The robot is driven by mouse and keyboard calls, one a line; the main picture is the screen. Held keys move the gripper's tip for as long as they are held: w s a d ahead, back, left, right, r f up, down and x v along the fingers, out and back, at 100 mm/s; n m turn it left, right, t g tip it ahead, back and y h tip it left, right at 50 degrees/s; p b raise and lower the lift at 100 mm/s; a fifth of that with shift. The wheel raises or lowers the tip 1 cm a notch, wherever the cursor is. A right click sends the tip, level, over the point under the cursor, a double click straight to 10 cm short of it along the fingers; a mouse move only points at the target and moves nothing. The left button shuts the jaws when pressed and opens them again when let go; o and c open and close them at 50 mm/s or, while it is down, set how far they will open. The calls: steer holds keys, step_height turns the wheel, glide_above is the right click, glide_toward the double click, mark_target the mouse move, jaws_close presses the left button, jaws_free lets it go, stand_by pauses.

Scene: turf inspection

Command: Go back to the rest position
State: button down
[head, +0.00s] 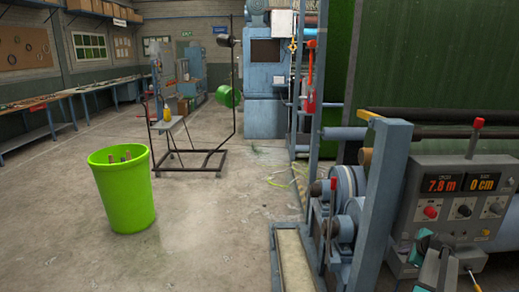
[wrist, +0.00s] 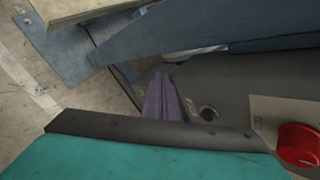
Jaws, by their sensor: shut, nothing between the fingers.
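My gripper (head: 434,262) is low at the right of the head view, close in front of the grey control box (head: 455,185). Its teal and grey parts overlap the box's lower edge. In the wrist view, the narrow, purplish fingers (wrist: 163,98) lie together, shut with nothing between them. A teal part with a dark edge fills the bottom of that view and hides what is below. The box's red knob (wrist: 300,145) shows at the right of the wrist view. I cannot tell whether the gripper touches the box.
A blue steel post (head: 381,200) and a machine roller end (head: 345,185) stand just left of the box. A green bin (head: 127,195) and a dark wheeled frame (head: 190,159) stand farther left. The concrete floor between bin and machine is clear.

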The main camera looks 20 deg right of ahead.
steer(key=w+a+f+n+y, duration=0.1)
steer(key=w+a+f, duration=0.3)
steer(key=a, duration=0.3)
steer(key=w+a+f+n+y, duration=0.1)
steer(key=w+a+f, duration=0.3)
steer(key=a+f, duration=0.15)
steer(key=a+f+n+g+y, duration=0.1)
steer(key=a+f+n+g, duration=0.1)
steer(key=a+f, duration=0.65)
steer(key=a+f+n+g+y, duration=0.15)
steer(key=a+f, duration=0.25)
steer(key=a, duration=0.9)
steer(key=a+f+n+g+y, duration=0.1)
steer(key=a+f+n, duration=0.1)
steer(key=a+f, duration=0.6)
steer(key=s+a+f+n+g, duration=0.2)
steer(key=s+a+f+n, duration=0.2)
steer(key=s+a, duration=0.55)
steer(key=s+a+f+n+g, duration=0.3)
steer(key=s+a+f+n, duration=0.15)
steer(key=s+a, duration=0.5)
steer(key=s+n+g+h, duration=0.2)
steer(key=s+n+g, duration=0.2)
steer(key=s+n, duration=0.8)
steer(key=s, duration=0.3)
steer(key=shift+a+f+n+b, duration=0.3)
steer(key=shift+a+f+b, duration=0.05)
steer(key=shift+h, duration=0.25)
